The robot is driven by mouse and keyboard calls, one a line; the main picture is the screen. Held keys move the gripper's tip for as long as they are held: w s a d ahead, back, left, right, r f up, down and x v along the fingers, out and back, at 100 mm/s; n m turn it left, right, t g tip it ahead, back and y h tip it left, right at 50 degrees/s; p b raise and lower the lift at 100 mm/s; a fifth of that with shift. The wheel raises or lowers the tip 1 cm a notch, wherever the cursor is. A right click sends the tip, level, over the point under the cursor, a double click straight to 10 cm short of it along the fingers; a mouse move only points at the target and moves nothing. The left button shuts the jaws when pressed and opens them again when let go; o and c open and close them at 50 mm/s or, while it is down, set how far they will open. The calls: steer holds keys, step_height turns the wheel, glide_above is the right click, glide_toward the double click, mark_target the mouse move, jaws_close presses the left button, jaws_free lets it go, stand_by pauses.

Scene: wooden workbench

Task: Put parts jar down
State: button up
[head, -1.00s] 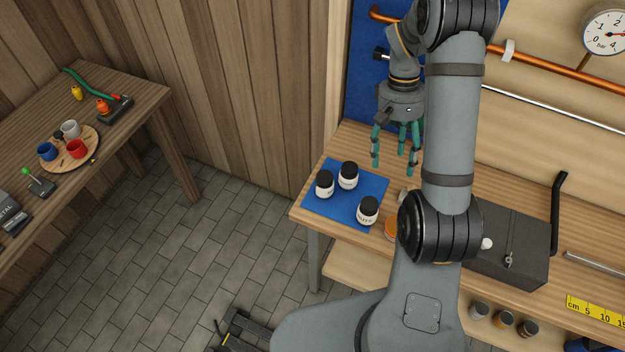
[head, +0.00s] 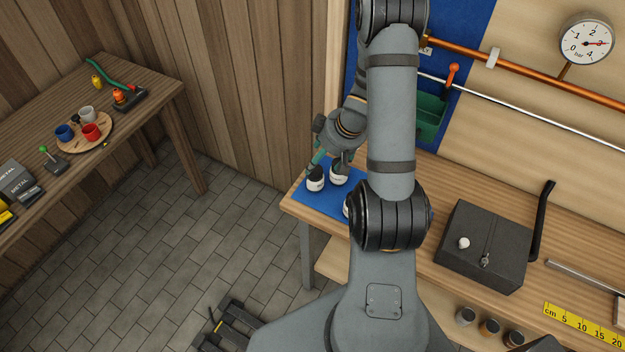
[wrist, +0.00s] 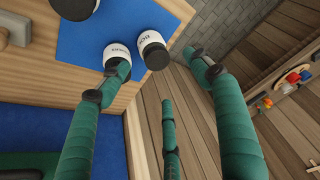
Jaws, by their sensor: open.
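Three white jars with black lids stand on a blue mat (head: 318,203) at the left end of the workbench. In the head view, one jar (head: 315,184) is at the left, one (head: 338,178) is just right of it, and the third is mostly hidden behind my arm. My gripper (head: 326,163) is open, low and tilted at the two left jars. In the wrist view, my gripper (wrist: 160,80) has its green fingers spread with nothing between them. One fingertip overlaps a jar (wrist: 117,52) there; I cannot tell if it touches. Another jar (wrist: 149,42) is beside it.
A dark grey box (head: 487,247) with a black lever stands on the bench to the right. A separate table (head: 150,105) with mugs on a round board is at far left.

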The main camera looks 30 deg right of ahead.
mark_target(315, 170)
steer(key=b+x, duration=0.1)
steer(key=x, duration=0.3)
steer(key=b+x, duration=0.2)
steer(key=x, duration=0.3)
steer(key=shift+s+d+f, duration=0.1)
steer(key=shift+d+f, duration=0.05)
steer(key=shift+d, duration=0.1)
steer(key=shift+c, duration=0.3)
steer(key=shift+c, duration=1.1)
steer(key=c, duration=1.3)
